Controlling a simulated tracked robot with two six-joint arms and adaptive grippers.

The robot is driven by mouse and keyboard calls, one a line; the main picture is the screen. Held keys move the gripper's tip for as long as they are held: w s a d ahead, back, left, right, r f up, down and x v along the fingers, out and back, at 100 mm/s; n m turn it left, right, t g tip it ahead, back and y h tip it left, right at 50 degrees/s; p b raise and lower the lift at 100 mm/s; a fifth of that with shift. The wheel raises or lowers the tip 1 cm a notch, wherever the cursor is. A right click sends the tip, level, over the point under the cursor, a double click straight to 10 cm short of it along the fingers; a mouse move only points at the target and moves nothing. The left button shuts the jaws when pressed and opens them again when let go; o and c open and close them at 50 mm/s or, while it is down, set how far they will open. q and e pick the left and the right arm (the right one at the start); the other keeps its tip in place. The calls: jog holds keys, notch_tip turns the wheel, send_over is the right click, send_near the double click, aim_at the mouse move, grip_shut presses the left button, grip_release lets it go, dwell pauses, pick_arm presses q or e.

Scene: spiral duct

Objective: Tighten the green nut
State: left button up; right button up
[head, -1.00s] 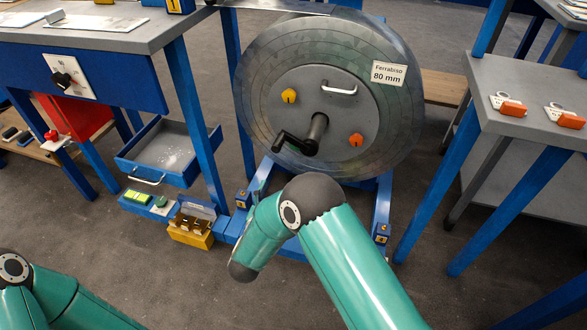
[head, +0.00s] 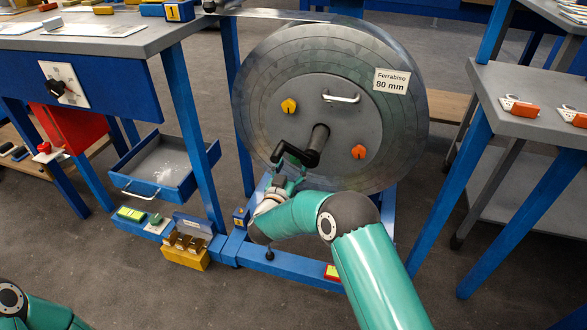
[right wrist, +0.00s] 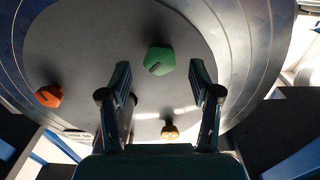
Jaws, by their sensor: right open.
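The green nut (right wrist: 160,60) shows in the right wrist view on the grey face of the spiral-duct reel, ahead of my fingers and near the middle between them. My right gripper (right wrist: 161,82) is open, one finger on each side, with nothing between them. The yellow nut (head: 289,106) and orange nut (head: 359,152) sit on the same face. My left gripper is out of view.
A metal handle (head: 341,98) is on the upper face. Left are an open drawer (head: 165,168) and a yellow box (head: 185,257); right is a grey table (head: 530,105). Blue frame bars (head: 290,272) run low.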

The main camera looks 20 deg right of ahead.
jog(key=shift+x, duration=1.05)
jog(key=shift+a, duration=0.1)
jog(key=c, duration=1.1)
jog(key=shift+c, duration=0.2)
